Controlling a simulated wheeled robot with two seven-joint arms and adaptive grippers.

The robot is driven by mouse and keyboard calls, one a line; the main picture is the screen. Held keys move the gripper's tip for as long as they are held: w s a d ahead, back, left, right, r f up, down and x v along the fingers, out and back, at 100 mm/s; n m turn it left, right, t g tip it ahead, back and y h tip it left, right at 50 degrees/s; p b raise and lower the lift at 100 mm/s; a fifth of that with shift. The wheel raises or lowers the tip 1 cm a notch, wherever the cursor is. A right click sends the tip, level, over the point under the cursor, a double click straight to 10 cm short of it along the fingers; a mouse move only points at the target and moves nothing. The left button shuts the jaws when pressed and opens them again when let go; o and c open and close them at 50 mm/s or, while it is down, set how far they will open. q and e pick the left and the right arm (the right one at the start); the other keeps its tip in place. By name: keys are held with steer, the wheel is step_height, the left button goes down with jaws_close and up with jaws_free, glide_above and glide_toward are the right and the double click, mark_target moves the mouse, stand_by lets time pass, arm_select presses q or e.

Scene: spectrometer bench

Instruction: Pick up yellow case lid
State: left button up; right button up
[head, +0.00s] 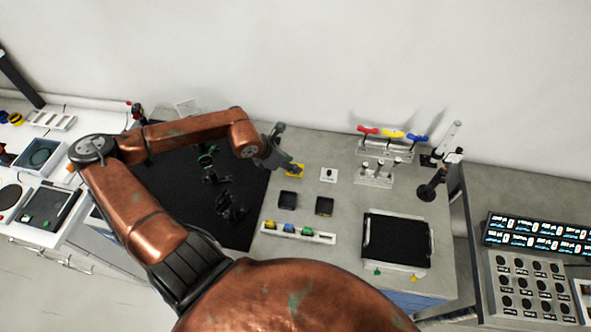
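A small yellow square piece (297,171), which looks like the yellow case lid, lies on the grey bench near the middle of the head view. My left gripper (281,160) is at its upper left edge and covers part of it. The fingers are small and seen from behind, so I cannot tell whether they are open or touch the yellow piece. My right gripper is not in view.
A white square piece (328,175) and two black square cases (287,200) (324,206) lie close by. A white rack (298,232) with coloured blocks is nearer. A black-topped tray (397,242) and a stand with coloured handles (385,151) are at right.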

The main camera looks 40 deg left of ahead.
arm_select(q)
steer(key=shift+x, duration=0.8)
steer(key=shift+c, duration=0.7)
steer(key=c, duration=0.7)
